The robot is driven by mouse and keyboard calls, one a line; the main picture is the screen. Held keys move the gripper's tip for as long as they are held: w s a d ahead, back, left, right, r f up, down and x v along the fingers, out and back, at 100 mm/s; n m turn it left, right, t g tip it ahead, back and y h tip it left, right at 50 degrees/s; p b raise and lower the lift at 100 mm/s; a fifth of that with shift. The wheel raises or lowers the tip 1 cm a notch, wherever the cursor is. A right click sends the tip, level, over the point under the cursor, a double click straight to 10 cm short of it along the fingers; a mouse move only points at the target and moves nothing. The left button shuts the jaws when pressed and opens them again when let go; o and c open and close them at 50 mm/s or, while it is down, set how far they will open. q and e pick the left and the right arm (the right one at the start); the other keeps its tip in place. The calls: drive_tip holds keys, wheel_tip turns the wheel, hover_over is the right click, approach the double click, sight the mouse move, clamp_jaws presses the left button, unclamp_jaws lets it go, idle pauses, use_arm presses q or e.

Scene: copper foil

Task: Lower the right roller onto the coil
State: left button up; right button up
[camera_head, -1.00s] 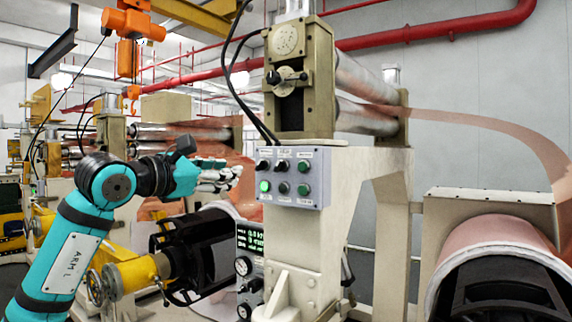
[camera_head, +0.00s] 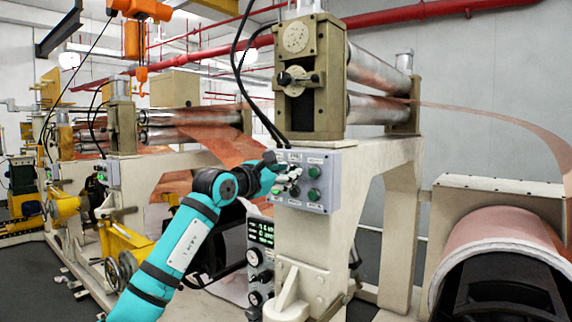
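A grey control panel (camera_head: 325,203) with several knobs and green buttons is on the front of the cream roller stand. My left gripper (camera_head: 291,181) is at the panel's left half, in front of its buttons. I cannot tell whether its fingers touch a button or how far they are apart. An upper metal roller (camera_head: 378,74) and a lower metal roller (camera_head: 378,110) sit one above the other in the stand. A thin copper strip (camera_head: 490,112) runs from them to the right. A copper coil (camera_head: 505,238) lies at the lower right. My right gripper is out of view.
A display box (camera_head: 261,233) with gauges is below the panel. Black cables (camera_head: 243,85) hang left of the stand. Another roller machine (camera_head: 190,128) with copper sheet stands at the left. An orange hoist (camera_head: 140,10) hangs above.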

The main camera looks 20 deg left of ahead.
use_arm(q)
drive_tip(key=shift+w, duration=0.2)
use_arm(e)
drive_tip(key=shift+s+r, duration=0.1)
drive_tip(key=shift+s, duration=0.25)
use_arm(q)
clamp_jaws()
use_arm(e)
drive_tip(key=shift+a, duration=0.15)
